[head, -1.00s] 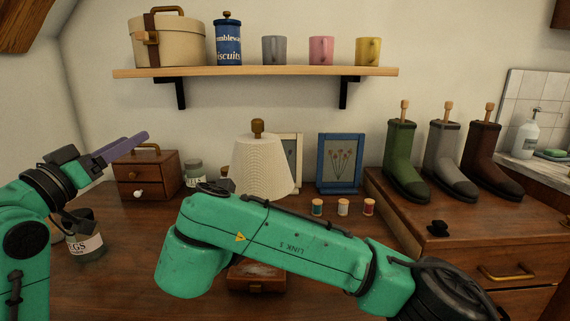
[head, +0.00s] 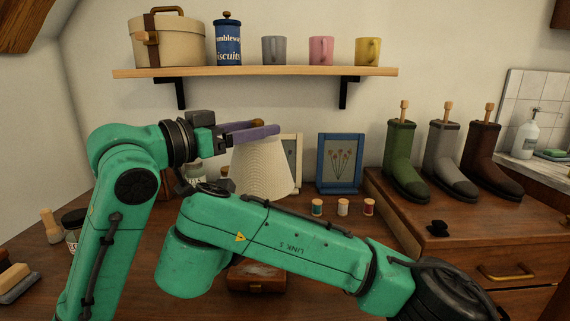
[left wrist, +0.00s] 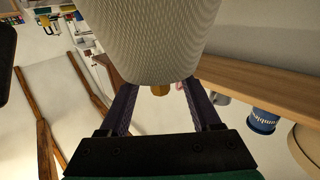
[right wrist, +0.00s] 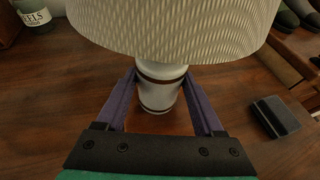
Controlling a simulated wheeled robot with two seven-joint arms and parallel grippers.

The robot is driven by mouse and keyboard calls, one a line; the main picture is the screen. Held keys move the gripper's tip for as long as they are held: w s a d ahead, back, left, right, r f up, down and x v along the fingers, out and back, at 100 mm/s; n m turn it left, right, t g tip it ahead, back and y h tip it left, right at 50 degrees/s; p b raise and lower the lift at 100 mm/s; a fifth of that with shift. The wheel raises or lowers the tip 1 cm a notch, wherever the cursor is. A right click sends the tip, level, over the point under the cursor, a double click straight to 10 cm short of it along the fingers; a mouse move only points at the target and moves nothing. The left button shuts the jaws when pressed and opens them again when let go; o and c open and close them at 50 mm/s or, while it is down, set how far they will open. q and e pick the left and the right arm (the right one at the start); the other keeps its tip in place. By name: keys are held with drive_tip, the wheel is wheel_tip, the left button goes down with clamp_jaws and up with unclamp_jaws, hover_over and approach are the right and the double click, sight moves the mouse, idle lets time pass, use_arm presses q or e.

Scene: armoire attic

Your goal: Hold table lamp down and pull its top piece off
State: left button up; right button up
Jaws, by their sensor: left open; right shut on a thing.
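The table lamp has a cream ribbed shade (head: 262,165) and a brown knob (head: 258,122) on top. In the left wrist view the shade (left wrist: 155,35) and the knob (left wrist: 161,90) show between the fingers. My left gripper (head: 255,131) is open at the lamp's top, one purple finger on each side of the knob, not closed on it. In the right wrist view my right gripper (right wrist: 160,85) is shut on the lamp's white, brown-banded base (right wrist: 158,92), under the shade (right wrist: 165,25). In the head view my right arm hides the base.
A shelf (head: 255,71) with mugs, a biscuit tin and a round case hangs above the lamp. A blue picture frame (head: 341,163) and several thread spools (head: 343,207) are to the right. A small wooden box (head: 256,279) is in front. Boots (head: 400,160) stand on a chest at right.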

use_arm(q)
drive_tip(key=shift+x, duration=2)
clamp_jaws()
